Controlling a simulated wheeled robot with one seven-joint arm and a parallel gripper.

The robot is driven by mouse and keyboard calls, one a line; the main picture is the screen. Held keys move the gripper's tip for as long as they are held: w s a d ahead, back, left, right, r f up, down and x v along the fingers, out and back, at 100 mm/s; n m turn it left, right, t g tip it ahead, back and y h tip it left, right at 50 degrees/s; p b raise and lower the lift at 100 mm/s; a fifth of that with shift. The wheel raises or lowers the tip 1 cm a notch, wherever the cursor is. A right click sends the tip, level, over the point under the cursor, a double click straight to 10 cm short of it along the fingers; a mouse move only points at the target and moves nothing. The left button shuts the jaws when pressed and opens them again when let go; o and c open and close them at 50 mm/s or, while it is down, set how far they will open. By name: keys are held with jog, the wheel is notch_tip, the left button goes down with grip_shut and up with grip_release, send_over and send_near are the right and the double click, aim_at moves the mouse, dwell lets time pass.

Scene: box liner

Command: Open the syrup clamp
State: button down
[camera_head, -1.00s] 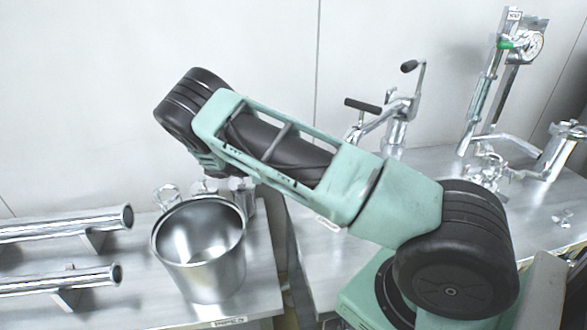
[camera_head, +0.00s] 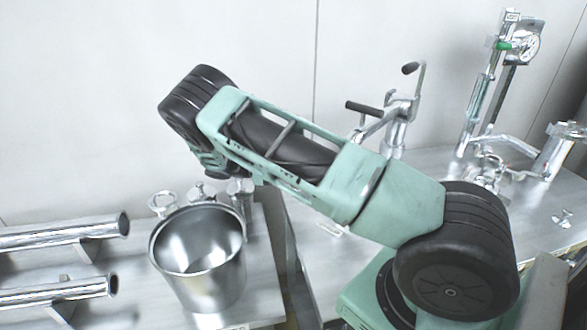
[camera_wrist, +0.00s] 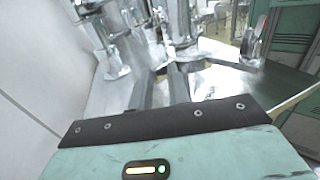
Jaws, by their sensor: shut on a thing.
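In the wrist view, the two dark fingers of my gripper (camera_wrist: 164,84) reach forward and are closed together on a small shiny metal part. It appears to be the syrup clamp (camera_wrist: 163,66), at the foot of an upright metal pipe (camera_wrist: 181,28). The contact is small and blurred, so the clamp's exact shape and whether it is open are unclear. In the head view my arm's far end hides the gripper. Several small metal fittings (camera_head: 201,192) show below that end, behind the steel pot; I cannot tell which of them is the clamp.
An open steel pot (camera_head: 197,285) stands on the left metal table, with two horizontal pipes (camera_head: 60,236) to its left. The right table holds a lever fitting (camera_head: 397,125), a gauge stand (camera_head: 478,105) and a canister (camera_head: 556,152). A white wall closes off the back.

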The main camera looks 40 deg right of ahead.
jog(key=shift+s+d, duration=0.2)
jog(key=shift+d, duration=0.6)
jog(key=c, duration=1.6)
grip_release()
jog(key=shift+w+d+f, duration=0.1)
jog(key=shift+d, duration=0.05)
jog(key=shift+s+a+b+v, duration=0.1)
jog(key=shift+b+v, duration=0.95)
jog(key=shift+v, duration=2.25)
jog(key=shift+s+a+b+v, duration=0.15)
jog(key=shift+b+v, duration=0.85)
jog(key=shift+v, duration=2.25)
